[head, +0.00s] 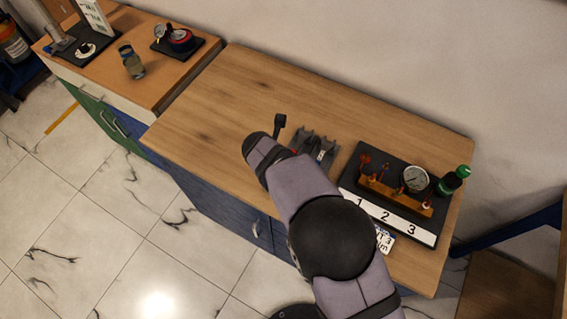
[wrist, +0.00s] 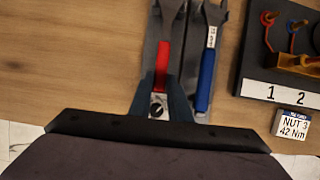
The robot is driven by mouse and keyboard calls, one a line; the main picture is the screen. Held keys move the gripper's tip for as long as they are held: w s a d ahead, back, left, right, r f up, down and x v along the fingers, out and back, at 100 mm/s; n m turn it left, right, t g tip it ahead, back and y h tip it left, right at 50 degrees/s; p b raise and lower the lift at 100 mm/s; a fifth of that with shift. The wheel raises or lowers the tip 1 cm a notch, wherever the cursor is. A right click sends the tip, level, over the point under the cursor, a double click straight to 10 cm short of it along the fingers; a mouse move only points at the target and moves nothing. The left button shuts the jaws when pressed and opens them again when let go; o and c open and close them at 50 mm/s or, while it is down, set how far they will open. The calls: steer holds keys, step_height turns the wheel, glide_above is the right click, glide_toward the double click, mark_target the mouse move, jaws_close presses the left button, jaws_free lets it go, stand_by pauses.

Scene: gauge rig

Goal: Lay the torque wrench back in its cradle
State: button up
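A red-handled torque wrench (wrist: 163,65) lies along the left lane of a grey cradle (wrist: 151,45) in the wrist view. I cannot tell whether it rests fully in the cradle or just above it. My gripper (wrist: 161,82) has its two dark fingers on either side of the red handle's lower end. Whether they touch the handle is not clear. A blue-handled wrench (wrist: 207,75) lies in the right lane. In the head view the grey cradle (head: 318,146) is partly hidden by my arm, and my fingers are hidden.
Right of the cradle is a black board (head: 365,157) with a gauge (head: 415,178), a numbered strip and a green-capped bottle (head: 452,181). A small "NUT 3 42 Nm" card (wrist: 293,126) lies before it. The wooden bench (head: 215,105) is clear on the left.

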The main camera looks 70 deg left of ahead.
steer(key=o, duration=0.4)
steer(key=shift+b+v, duration=1.3)
steer(key=shift+v, duration=2.4)
